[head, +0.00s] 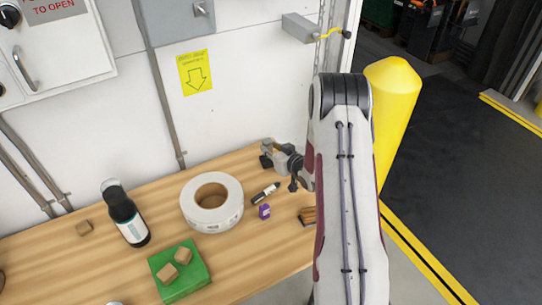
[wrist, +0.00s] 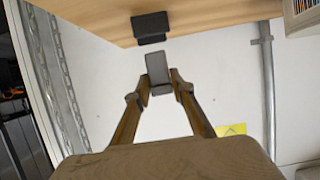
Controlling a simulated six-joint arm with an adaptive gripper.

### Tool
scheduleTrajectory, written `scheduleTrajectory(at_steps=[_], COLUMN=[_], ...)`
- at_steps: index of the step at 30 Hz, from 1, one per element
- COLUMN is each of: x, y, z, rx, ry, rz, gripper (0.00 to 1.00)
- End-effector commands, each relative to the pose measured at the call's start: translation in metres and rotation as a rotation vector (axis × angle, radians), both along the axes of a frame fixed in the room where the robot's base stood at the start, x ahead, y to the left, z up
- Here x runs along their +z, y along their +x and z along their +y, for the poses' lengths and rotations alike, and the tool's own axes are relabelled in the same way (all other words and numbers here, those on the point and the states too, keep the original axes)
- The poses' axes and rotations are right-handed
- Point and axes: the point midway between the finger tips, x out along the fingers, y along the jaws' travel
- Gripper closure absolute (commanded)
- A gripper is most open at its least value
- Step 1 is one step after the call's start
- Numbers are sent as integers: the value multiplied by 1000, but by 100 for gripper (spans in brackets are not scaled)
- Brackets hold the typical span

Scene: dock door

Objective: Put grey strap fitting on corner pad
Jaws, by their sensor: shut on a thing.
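My gripper (wrist: 162,92) is shut on a grey strap fitting (wrist: 157,67), whose upper part stands out beyond the fingertips. In the head view my gripper (head: 279,153) is at the back of the bench near the wall, with the grey fitting (head: 267,145) at its tip. A dark block, which looks like the corner pad (wrist: 150,27), rests on the bench just beyond the fitting in the wrist view. A small gap shows between them there. In the head view the dark pad (head: 265,162) shows just below the fitting, partly hidden by the gripper.
A white tape roll (head: 229,217), a marker (head: 265,193), a purple item (head: 264,212) and a brown-and-black item (head: 308,215) lie nearby on the wooden bench (head: 60,265). A dark bottle (head: 125,216) and a green box (head: 190,286) bearing brown blocks are left. The wall is close behind.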

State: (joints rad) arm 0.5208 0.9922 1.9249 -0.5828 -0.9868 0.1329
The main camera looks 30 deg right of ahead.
Motion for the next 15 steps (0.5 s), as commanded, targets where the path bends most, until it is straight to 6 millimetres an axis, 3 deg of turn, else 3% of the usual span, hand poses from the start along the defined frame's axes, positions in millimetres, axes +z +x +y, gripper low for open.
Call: scheduleTrajectory(at_steps=[15], x=[-36], y=[0], z=[0], rx=[0], ry=[0], rz=[0], gripper=[100])
